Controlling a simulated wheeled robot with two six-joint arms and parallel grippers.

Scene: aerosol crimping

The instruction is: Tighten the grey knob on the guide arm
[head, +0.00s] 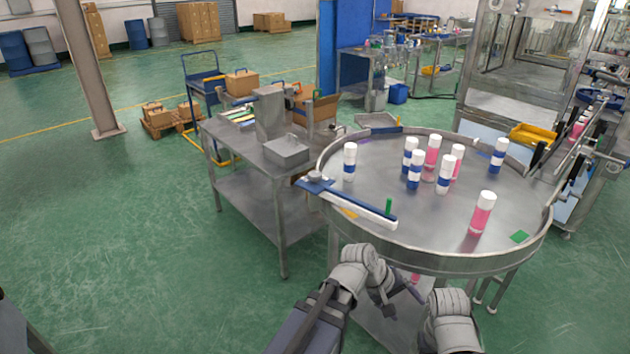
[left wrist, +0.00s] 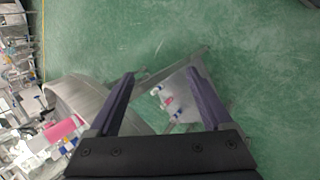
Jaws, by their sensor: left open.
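The guide arm (head: 355,204) is a white and blue bar lying across the left rim of the round steel table (head: 440,250). The small grey knob (head: 315,176) sits at its outer left end, and a green peg (head: 388,206) stands near its inner end. My left gripper (head: 398,300) is in front of and below the table's near rim, apart from the knob. In the left wrist view its two dark fingers (left wrist: 161,76) are spread with nothing between them. The knob cannot be made out there. Part of my right arm shows at the bottom of the head view; its fingers do not.
Several white-capped bottles, such as a pink one (head: 482,213) and a blue-banded one (head: 349,161), stand on the round table. A steel side table (head: 245,150) with a grey box (head: 286,152) adjoins it on the left. The green floor (head: 130,240) at left is clear.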

